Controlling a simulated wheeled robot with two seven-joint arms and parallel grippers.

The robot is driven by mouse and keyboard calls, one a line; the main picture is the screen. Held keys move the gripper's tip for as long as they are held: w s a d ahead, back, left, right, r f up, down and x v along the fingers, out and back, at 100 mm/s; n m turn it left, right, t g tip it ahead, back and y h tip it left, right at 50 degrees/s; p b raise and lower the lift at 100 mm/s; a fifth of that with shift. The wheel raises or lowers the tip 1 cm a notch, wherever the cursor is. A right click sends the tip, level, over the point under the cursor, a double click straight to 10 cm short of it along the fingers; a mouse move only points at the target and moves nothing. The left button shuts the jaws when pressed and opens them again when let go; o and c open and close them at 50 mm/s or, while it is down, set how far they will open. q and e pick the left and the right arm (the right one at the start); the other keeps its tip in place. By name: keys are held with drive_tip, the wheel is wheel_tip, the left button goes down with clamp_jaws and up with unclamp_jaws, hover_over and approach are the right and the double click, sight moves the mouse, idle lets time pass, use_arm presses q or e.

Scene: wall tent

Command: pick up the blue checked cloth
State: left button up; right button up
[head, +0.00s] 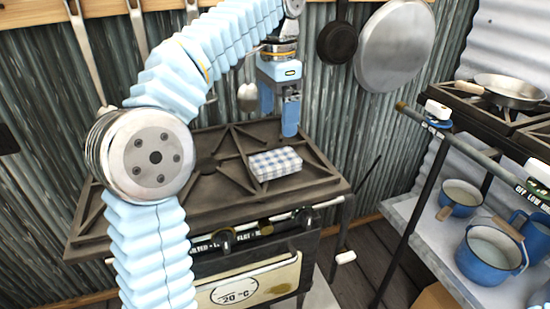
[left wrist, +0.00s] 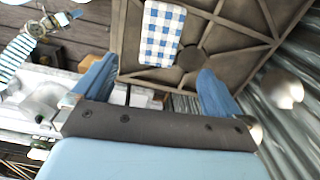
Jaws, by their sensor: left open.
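The blue checked cloth (head: 275,163) is a folded blue-and-white rectangle lying on the grate of the dark stove top (head: 215,205). In the left wrist view the cloth (left wrist: 162,35) lies beyond the fingertips, toward the top of the picture. My left gripper (head: 280,118) hangs above the back of the stove, fingers down, apart from the cloth. Its two blue fingers (left wrist: 155,80) are spread with nothing between them. My right gripper is in neither view.
A black pan (head: 337,44) and a round metal lid (head: 395,45) hang on the corrugated wall behind. A second stove with a frying pan (head: 508,91) stands right, above a shelf with blue pots (head: 490,255). The stove top around the cloth is clear.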

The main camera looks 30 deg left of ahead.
sight(277, 158)
use_arm(q)
wheel_tip(277, 158, down, 11)
drive_tip(key=shift+r+b, duration=0.1)
drive_tip(key=shift+b, duration=0.9)
drive_tip(key=shift+c, duration=0.3)
drive_tip(key=c, duration=1.1)
drive_tip(key=shift+r+p, duration=0.35)
drive_tip(key=shift+r, duration=1.2)
drive_tip(key=s+d+r, duration=0.9)
drive_tip(key=s+r, duration=0.1)
drive_tip(key=shift+s+d, duration=0.15)
drive_tip(key=shift+d, duration=0.15)
